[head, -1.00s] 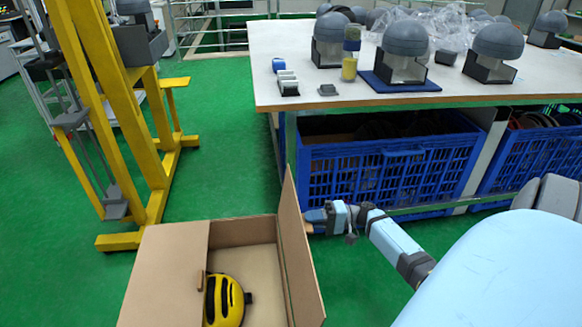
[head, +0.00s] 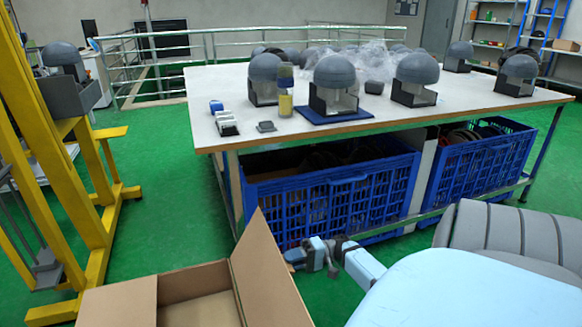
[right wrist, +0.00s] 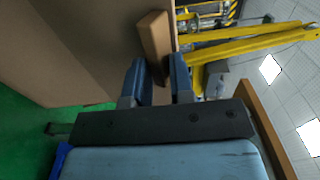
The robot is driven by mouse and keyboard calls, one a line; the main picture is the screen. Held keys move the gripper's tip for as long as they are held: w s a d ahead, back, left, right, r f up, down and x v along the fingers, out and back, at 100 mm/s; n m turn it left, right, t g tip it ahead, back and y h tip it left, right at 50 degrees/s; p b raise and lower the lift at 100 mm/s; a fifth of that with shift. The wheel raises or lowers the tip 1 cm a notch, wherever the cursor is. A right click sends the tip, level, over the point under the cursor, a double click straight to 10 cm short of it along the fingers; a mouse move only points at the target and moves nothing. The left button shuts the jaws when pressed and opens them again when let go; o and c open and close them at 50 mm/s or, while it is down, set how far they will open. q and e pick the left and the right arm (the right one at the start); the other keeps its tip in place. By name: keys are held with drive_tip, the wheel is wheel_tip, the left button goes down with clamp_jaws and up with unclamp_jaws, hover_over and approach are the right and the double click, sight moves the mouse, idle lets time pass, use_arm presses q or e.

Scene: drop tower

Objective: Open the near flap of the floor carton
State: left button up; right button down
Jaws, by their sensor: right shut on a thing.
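The brown floor carton (head: 200,285) stands at the bottom of the head view, partly cut off by the frame. My right gripper (head: 297,256) is at the outer side of this raised flap. In the right wrist view its two fingers (right wrist: 160,82) are shut on a small tan tab (right wrist: 154,42) beside the flap's broad cardboard face (right wrist: 85,45). The carton's inside shows only in part. My left gripper is not in view.
A white-topped table (head: 215,140) with grey domed units stands behind, with blue crates (head: 325,205) under it. A yellow frame (head: 75,160) stands at the left. Green floor (head: 175,225) is clear between frame and table.

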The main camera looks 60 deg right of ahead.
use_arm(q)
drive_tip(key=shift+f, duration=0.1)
use_arm(e)
drive_tip(key=shift+s+a+f, duration=0.15)
drive_tip(key=shift+a+f, duration=0.2)
drive_tip(key=shift+f, duration=0.35)
drive_tip(key=c, duration=1.4)
unclamp_jaws()
drive_tip(key=shift+f, duration=0.1)
drive_tip(key=shift+d, duration=0.1)
use_arm(q)
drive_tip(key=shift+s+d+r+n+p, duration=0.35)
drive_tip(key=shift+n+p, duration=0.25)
drive_tip(key=shift+p, duration=0.65)
use_arm(e)
drive_tip(key=v, duration=1.3)
drive_tip(key=shift+d+r, duration=0.4)
drive_tip(key=shift+r, duration=0.1)
